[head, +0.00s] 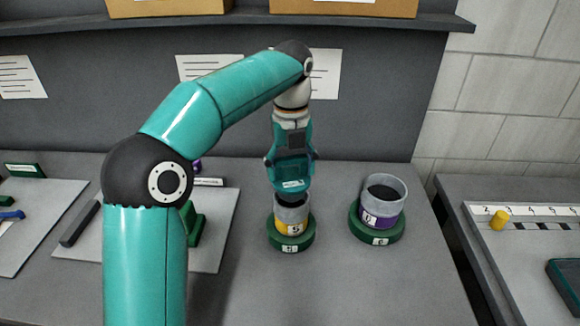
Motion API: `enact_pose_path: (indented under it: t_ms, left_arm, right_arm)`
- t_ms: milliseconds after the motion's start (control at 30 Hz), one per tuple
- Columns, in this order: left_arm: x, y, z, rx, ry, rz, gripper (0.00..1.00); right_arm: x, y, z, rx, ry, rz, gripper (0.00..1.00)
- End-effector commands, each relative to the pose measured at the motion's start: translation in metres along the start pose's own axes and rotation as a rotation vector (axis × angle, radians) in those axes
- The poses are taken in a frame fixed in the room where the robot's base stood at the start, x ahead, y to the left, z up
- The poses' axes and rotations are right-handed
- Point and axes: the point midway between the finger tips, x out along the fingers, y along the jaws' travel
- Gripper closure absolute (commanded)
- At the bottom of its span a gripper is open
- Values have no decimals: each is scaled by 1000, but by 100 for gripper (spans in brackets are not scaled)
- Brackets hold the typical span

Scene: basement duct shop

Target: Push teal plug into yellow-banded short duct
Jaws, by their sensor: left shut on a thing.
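The yellow-banded short duct (291,226) is a grey open cylinder standing upright in a round green base (291,242) near the middle of the bench. My left gripper (291,162) points down straight above it, shut on the teal plug (291,181), which carries a small white label. The plug's lower edge is at or just above the duct's rim in the picture. The dark mouth of the duct shows below it, and I cannot tell whether they touch. The gripper and plug hide the far rim. My right gripper is not in view.
A purple-banded duct (380,210) stands open in another green base to the right. A pale board (210,256) with a dark bar (80,223) and a green block (195,228) lies left, partly behind my arm. A second bench with a yellow cylinder (499,219) is at far right.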

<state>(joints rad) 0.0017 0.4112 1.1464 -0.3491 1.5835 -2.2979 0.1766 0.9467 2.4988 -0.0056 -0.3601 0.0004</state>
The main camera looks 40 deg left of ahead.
Motion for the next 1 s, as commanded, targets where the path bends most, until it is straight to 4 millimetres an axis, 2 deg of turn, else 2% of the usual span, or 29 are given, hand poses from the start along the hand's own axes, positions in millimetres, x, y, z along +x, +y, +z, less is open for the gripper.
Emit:
enact_pose_path:
  t_ms: [1000]
  left_arm:
    - [-2, -3, 1, 2, 0, 0, 69]
  right_arm:
    - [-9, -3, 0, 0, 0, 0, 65]
